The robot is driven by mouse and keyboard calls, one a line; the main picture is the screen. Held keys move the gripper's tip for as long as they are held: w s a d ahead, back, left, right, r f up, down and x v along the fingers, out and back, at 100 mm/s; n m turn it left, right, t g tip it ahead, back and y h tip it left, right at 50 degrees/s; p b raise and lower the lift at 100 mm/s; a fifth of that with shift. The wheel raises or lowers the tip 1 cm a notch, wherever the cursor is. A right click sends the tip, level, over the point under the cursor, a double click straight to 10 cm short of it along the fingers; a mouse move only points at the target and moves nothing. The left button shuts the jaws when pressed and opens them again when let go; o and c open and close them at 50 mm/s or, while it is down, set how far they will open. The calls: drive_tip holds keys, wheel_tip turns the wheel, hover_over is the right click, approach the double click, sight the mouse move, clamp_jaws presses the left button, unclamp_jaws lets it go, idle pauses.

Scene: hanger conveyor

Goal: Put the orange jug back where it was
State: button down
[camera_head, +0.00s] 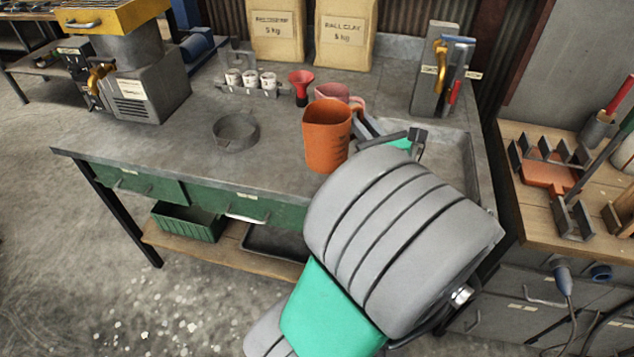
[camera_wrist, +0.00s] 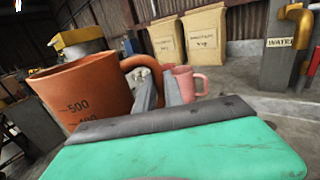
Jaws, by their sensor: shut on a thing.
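The orange jug (camera_head: 326,137) is upright over the grey workbench (camera_head: 180,148), near its middle right. It has a handle on its right and dark measuring marks, which show in the wrist view (camera_wrist: 88,95). My gripper (camera_wrist: 160,88) is shut on the jug's handle. In the head view my wrist hides most of the gripper. I cannot tell whether the jug's base touches the bench. A shallow grey ring (camera_head: 235,132) is on the bench to the left of the jug. A pink jug (camera_head: 334,92) stands just behind the orange one and is partly hidden.
A red funnel (camera_head: 301,86) and a rack of small white cups (camera_head: 250,82) stand behind. Two paper bags (camera_head: 277,36) are at the back. A grey machine (camera_head: 143,88) is at left, a tap post (camera_head: 438,75) at right. The bench's front left is clear.

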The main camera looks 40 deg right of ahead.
drive_tip(key=s+d+m+h, duration=0.1)
drive_tip(key=s+d, duration=0.1)
drive_tip(key=s, duration=0.2)
drive_tip(key=shift+g+h, duration=0.3)
drive_tip(key=w+d+f+b, duration=0.1)
drive_tip(key=w+f, duration=0.3)
drive_tip(key=w+d+f+b, duration=0.1)
drive_tip(key=w+f+b, duration=0.1)
drive_tip(key=w+f, duration=0.3)
drive_tip(key=w+d+f+b, duration=0.1)
drive_tip(key=w+f, duration=0.3)
drive_tip(key=shift+w+d+f, duration=0.3)
drive_tip(key=shift+w, duration=0.05)
drive_tip(key=shift+r, duration=0.15)
drive_tip(key=c, duration=1.9)
unclamp_jaws()
drive_tip(key=shift+f, duration=0.2)
drive_tip(key=o, duration=0.5)
drive_tip(key=shift+c, duration=0.2)
